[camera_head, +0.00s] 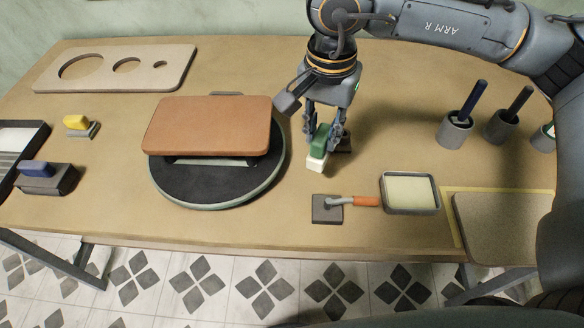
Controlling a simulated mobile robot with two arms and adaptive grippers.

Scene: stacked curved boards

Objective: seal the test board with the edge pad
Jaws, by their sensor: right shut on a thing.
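The test board, a reddish-brown curved board (208,126), lies raised on a round black turntable (205,188). My right gripper (328,132) points down just right of the board, shut on a green-handled pad with a white block (316,162), which looks like the edge pad. The pad is apart from the board's right edge. A dark base (344,145) shows partly behind the gripper; whether the pad touches it or the table, I cannot tell. My left gripper is not in view.
A pale tray (410,193) and an orange-handled flat tool (328,208) lie front right. Cups with dark handles (455,130) stand right. A yellow-handled block (78,122) and blue-handled block (45,176) are left. A board with holes (115,67) lies at the back.

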